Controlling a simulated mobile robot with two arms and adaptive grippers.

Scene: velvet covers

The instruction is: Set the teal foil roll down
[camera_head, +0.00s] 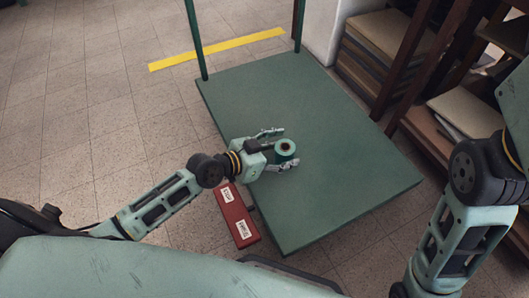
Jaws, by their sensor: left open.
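The teal foil roll (285,149) stands upright on the green platform (340,175), with its dark core facing up. My left gripper (284,151) comes in from the left with its fingers spread on either side of the roll. The fingers are open, and I cannot tell whether either one touches the roll. My right arm shows at the right edge, but its gripper is out of the picture.
A red box with white labels (238,217) lies along the platform's left edge. Green posts rise at the platform's far corners. Wooden shelves (442,125) with boards stand at the right. A yellow floor strip (215,49) lies behind. Most of the platform is bare.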

